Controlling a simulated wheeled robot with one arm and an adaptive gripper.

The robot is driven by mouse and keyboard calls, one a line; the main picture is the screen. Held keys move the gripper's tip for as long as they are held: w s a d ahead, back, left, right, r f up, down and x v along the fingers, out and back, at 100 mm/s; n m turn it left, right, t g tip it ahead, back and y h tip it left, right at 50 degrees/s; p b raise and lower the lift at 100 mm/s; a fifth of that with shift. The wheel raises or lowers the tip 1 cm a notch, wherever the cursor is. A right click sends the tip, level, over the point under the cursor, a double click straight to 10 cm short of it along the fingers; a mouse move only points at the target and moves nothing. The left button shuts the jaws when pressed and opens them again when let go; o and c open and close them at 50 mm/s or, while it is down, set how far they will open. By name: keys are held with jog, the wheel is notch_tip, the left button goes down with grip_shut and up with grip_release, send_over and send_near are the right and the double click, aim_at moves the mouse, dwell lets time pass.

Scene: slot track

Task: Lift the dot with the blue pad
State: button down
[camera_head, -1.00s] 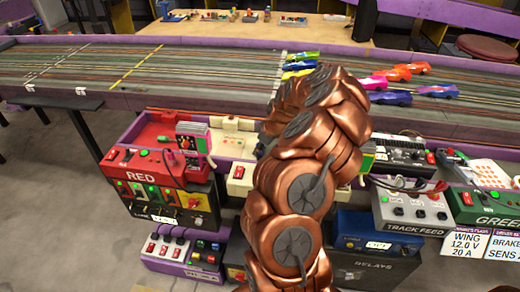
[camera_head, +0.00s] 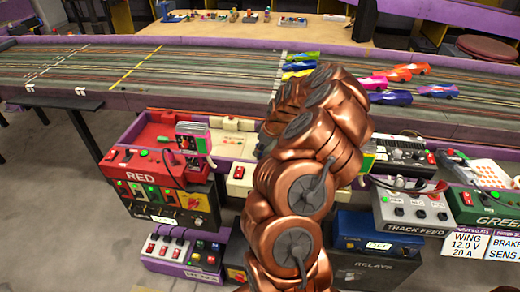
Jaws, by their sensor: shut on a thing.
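My copper-coloured arm (camera_head: 300,190) rises through the middle of the view and bends toward the track's near edge. My gripper is hidden behind the arm, so its fingers and anything in them do not show. I cannot make out a dot with a blue pad. A white sheet with orange-pink dots (camera_head: 490,173) lies at the right, apart from my arm.
The slot track (camera_head: 200,75) runs across the back with several toy cars (camera_head: 390,84) on it. A red control box (camera_head: 150,166) stands left of my arm. A track feed box (camera_head: 412,212) and a green box (camera_head: 475,207) stand right.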

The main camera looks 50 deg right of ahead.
jog(key=shift+r, duration=3.45)
